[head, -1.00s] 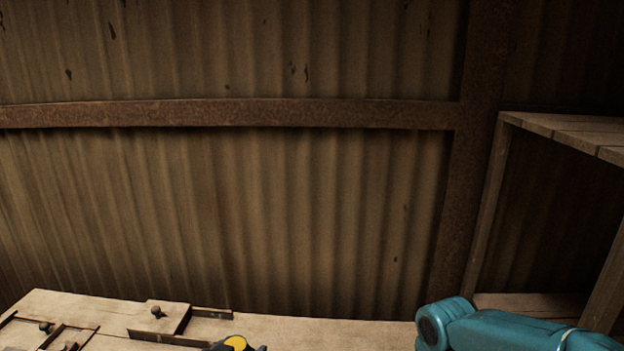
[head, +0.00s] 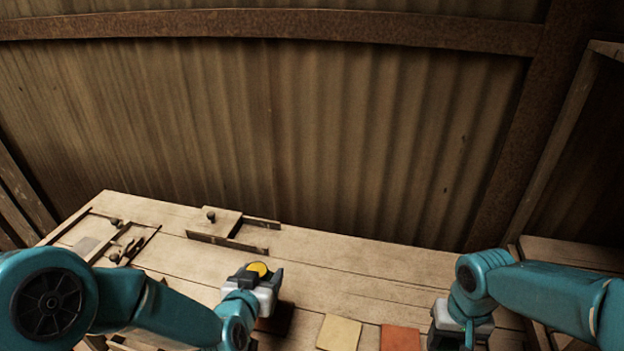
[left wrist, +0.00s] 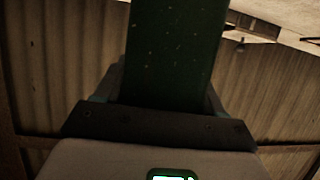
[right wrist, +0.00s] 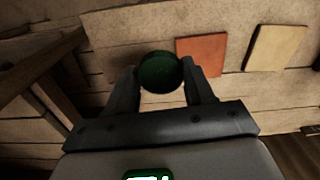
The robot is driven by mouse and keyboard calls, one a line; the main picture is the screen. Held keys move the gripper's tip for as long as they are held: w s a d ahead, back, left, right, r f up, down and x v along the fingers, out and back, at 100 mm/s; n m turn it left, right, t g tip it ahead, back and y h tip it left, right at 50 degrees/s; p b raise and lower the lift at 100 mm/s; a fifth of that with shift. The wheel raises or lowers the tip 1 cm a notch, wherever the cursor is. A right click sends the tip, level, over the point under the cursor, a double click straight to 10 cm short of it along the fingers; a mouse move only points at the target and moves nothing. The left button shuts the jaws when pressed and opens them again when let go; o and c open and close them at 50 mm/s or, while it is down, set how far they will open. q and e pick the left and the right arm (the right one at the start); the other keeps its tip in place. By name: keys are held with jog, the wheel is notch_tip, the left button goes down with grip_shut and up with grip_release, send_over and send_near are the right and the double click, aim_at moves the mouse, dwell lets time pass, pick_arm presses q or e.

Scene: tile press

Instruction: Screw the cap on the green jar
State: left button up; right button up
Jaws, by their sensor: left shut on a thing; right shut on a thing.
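My left gripper (head: 258,272) is over the middle of the bench, shut on the green jar. In the left wrist view the jar (left wrist: 175,50) is a broad dark green shape between the fingers, running out of the top of the picture. In the head view a round yellow top (head: 258,268) shows between the fingers; I cannot tell whether it belongs to the jar. My right gripper (right wrist: 160,85) is shut on a round dark green cap (right wrist: 160,72), held above the bench. In the head view its fingers are hidden at the bottom edge. Cap and jar are apart.
On the wooden bench (head: 340,270) lie a dark brown tile (head: 277,318), a yellow tile (head: 339,333) and a red tile (head: 400,338). Wooden fixtures with knobs (head: 215,222) stand at the back left. A corrugated wall (head: 300,130) closes the back. The bench's back right is clear.

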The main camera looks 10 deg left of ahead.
pick_arm(q)
jog(key=shift+d, duration=0.1)
jog(key=s+d+f+m+g+h, duration=0.2)
jog(key=d+m+g+h, duration=0.1)
jog(key=d+m+h, duration=0.3)
jog(key=s+d+f+m+g+h, duration=0.2)
jog(key=d+m+h, duration=0.4)
jog(key=d, duration=0.5)
jog(key=shift+s+d+f+m+g, duration=0.25)
jog(key=shift+s+g, duration=0.35)
jog(key=shift+g, duration=0.6)
jog(key=shift+r, duration=0.1)
